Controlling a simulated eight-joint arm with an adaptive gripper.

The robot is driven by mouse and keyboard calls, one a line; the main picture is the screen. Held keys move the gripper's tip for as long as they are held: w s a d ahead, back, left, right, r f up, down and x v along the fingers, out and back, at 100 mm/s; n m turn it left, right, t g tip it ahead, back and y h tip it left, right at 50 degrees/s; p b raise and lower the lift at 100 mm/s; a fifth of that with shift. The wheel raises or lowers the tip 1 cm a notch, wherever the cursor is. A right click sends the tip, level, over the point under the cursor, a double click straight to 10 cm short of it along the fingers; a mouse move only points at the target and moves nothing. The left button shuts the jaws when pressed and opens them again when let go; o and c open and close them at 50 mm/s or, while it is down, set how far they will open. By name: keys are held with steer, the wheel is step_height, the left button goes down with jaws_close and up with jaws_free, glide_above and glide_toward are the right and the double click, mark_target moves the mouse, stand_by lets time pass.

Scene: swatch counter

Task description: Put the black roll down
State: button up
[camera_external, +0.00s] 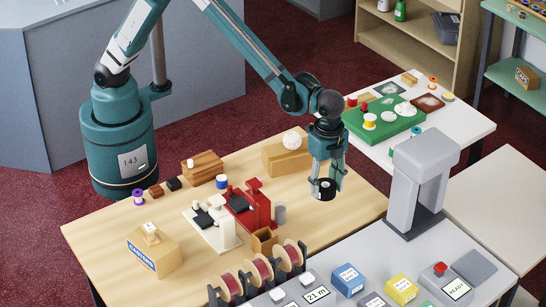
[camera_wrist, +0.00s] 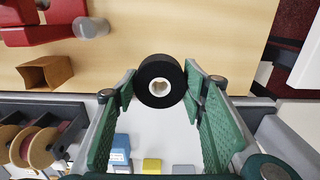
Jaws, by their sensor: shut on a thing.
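The black roll (camera_external: 325,190) is a short black ring with a white core. My gripper (camera_external: 327,181) is shut on it and holds it above the right part of the wooden table (camera_external: 330,225). In the wrist view the black roll (camera_wrist: 160,81) sits between the tips of my gripper's two green fingers (camera_wrist: 160,85), with its round face and white core showing. Wood surface shows behind it in that view. The external view suggests a gap between roll and table, but its height is hard to tell.
A red device (camera_external: 255,205), a white device (camera_external: 215,225) and a small brown open box (camera_external: 264,241) stand left of my gripper. A grey press-like stand (camera_external: 425,180) is to the right. Spools on a rack (camera_external: 257,275) line the front. Wood near the right edge is clear.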

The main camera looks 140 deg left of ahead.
glide_above(323, 218)
steer(key=shift+f+b, duration=0.3)
steer(key=shift+f, duration=2.8)
steer(key=shift+f, duration=1.9)
steer(key=shift+f+b, duration=0.15)
steer(key=shift+b, duration=0.2)
steer(key=o, duration=0.9)
step_height(323, 218, up, 12)
steer(key=shift+r+p, duration=0.2)
steer(key=shift+p, duration=0.5)
